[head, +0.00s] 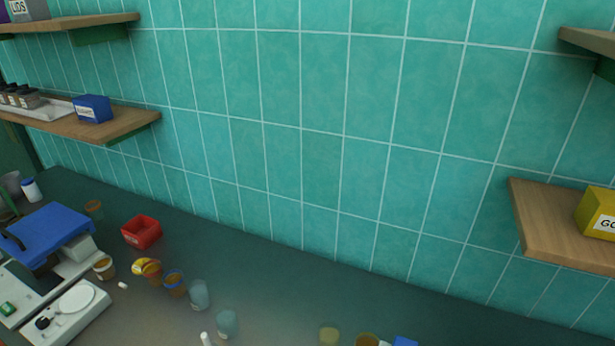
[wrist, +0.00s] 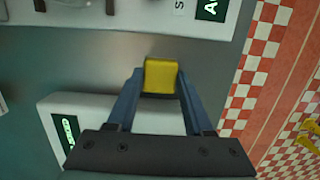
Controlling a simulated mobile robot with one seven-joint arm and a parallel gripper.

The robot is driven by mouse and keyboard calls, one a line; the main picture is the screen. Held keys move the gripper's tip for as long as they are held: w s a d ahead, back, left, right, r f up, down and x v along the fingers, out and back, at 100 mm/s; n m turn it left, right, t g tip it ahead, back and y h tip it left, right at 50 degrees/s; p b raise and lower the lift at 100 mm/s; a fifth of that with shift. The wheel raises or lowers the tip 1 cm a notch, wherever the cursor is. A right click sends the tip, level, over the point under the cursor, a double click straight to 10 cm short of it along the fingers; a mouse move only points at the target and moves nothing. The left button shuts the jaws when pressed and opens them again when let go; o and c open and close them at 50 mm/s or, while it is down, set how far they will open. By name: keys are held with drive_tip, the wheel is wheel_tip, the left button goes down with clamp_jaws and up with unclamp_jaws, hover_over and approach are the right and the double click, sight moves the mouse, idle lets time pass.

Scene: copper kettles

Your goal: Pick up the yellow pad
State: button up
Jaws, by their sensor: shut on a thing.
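The yellow pad (wrist: 160,76) is a small yellow block in the wrist view. It sits between the two fingertips of my gripper (wrist: 158,88), which is shut on it. The dark grey surface shows around it, and I cannot tell whether the pad touches that surface or is raised. In the head view my gripper is not visible, and I cannot make out the pad there for certain.
In the wrist view a white device with a green display (wrist: 70,140) lies under my gripper, and another white device (wrist: 180,18) is above. In the head view the counter holds a red bin (head: 142,232), several cups, and a blue-topped machine (head: 48,232). Shelves hang on the teal wall.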

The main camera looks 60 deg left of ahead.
clamp_jaws()
